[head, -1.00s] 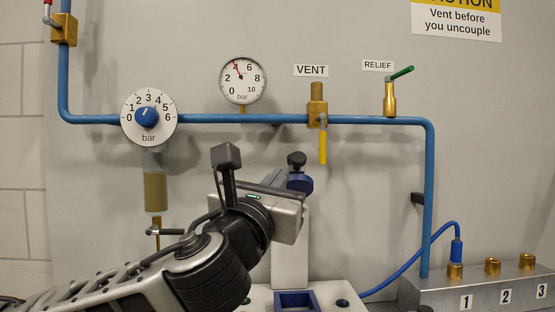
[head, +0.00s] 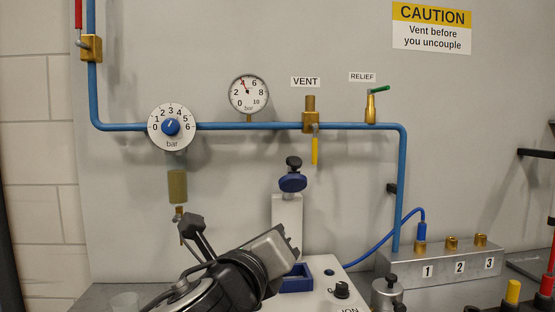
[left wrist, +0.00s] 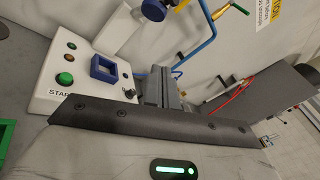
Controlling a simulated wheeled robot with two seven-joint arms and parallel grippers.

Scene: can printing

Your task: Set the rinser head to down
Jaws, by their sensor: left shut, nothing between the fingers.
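The rinser head (head: 292,183) is a blue block with a black knob on top. It sits at the top of a white column (head: 286,213), well above a blue square nest (head: 296,284) on the white base. In the left wrist view, the rinser head (left wrist: 153,10) is at the top edge, cut off, and the nest (left wrist: 103,68) is below it. My left gripper (head: 291,246) is shut and empty, in front of the column's lower part, below the head and apart from it. It also shows in the left wrist view (left wrist: 165,88). My right gripper is not in view.
The white base has a green button (left wrist: 65,78) and a black knob (head: 342,290). Blue pipework with a regulator dial (head: 171,127) and a yellow-handled vent valve (head: 314,150) runs along the wall behind. A metal manifold (head: 440,262) with a blue hose stands at right.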

